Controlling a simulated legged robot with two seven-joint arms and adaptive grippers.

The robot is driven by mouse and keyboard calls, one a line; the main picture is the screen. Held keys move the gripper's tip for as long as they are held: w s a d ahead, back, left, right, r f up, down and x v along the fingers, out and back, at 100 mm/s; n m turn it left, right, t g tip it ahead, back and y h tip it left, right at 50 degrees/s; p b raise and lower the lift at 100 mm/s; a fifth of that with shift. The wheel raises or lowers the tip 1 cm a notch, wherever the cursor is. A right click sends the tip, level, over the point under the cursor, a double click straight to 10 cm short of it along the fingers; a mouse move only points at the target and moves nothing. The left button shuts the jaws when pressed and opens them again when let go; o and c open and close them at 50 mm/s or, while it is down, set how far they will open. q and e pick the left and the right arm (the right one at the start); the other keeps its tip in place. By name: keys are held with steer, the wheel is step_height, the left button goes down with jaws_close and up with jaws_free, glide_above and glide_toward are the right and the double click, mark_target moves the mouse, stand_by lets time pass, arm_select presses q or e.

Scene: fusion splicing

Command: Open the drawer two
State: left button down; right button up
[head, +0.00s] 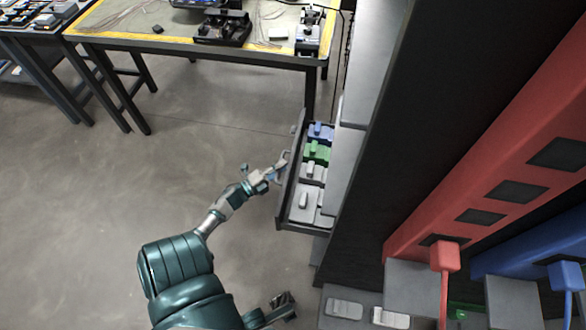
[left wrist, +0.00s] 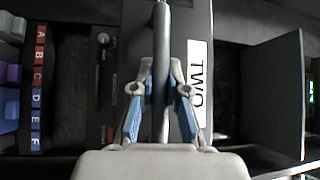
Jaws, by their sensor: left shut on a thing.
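Drawer two (head: 291,185) stands pulled out from the tall cabinet in the head view, its inside showing. Its front carries a white label reading TWO, seen in the left wrist view (left wrist: 197,90). My left gripper (head: 279,171) is at the outer side of the drawer front. In the left wrist view my left gripper (left wrist: 160,110) has its blue-padded fingers closed on the grey bar handle (left wrist: 161,70), one finger on each side.
The drawer holds blue (head: 320,131), green (head: 316,151) and grey pieces. A yellow-edged workbench (head: 185,49) stands at the back. Red (head: 505,150) and blue units are at the right. The floor (head: 80,200) left of the drawer is clear.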

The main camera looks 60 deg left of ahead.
arm_select(q)
steer(key=shift+s+a+f, duration=0.3)
steer(key=shift+s+f, duration=0.05)
steer(key=shift+s, duration=0.1)
steer(key=c, duration=1.2)
jaws_free()
steer(key=shift+f, duration=0.1)
steer(key=shift+o, duration=0.2)
steer(key=shift+w, duration=0.1)
steer(key=s+f, duration=0.1)
steer(key=s, duration=1.1)
steer(key=shift+d+f, duration=0.3)
steer(key=shift+w, duration=0.1)
